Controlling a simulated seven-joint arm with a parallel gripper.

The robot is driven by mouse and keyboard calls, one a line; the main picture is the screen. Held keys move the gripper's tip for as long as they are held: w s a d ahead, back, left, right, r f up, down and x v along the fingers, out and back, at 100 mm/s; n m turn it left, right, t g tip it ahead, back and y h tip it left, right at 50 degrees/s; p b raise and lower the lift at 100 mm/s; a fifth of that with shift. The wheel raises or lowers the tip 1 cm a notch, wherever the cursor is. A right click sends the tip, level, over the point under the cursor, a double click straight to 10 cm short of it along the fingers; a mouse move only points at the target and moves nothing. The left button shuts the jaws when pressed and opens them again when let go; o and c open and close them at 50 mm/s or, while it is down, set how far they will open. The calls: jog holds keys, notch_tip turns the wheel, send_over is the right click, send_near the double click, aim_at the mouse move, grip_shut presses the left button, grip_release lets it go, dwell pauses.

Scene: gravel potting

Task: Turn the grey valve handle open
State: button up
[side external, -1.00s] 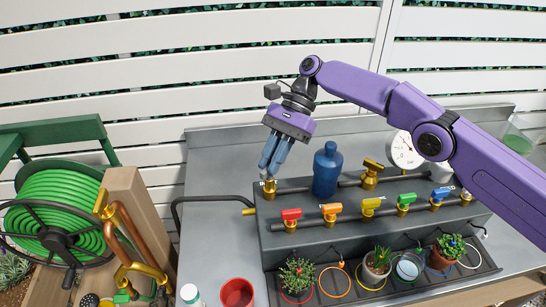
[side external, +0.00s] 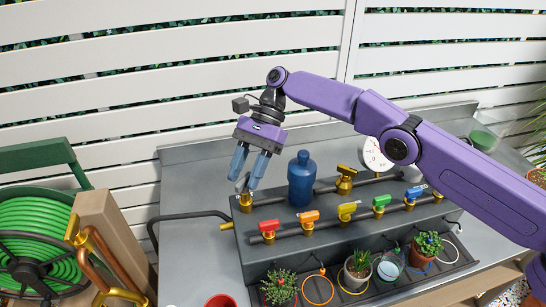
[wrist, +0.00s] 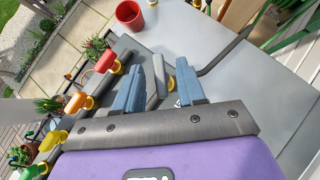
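The grey valve handle (side external: 245,184) sits on a brass valve (side external: 246,203) at the left end of the back pipe. My gripper (side external: 244,182) points down over this valve, with its two blue fingers apart and the handle seen between their tips. In the wrist view the grey handle (wrist: 158,72) stands in the gap between the fingers, and part of the brass valve (wrist: 181,66) shows behind. I cannot tell whether a finger touches the handle.
A blue bottle (side external: 302,180) stands close right of the valve. A front row has red (side external: 269,226), orange (side external: 309,216), yellow (side external: 348,210), green and blue handles. A black hose (side external: 185,217) runs left. Potted plants stand in front.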

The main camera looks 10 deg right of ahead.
jog(key=shift+r+m, duration=0.15)
jog(key=shift+m, duration=0.25)
jog(key=shift+s+d+m+t+y, duration=0.1)
jog(key=shift+s+m+t+y, duration=0.05)
jog(key=shift+m+t+y, duration=0.55)
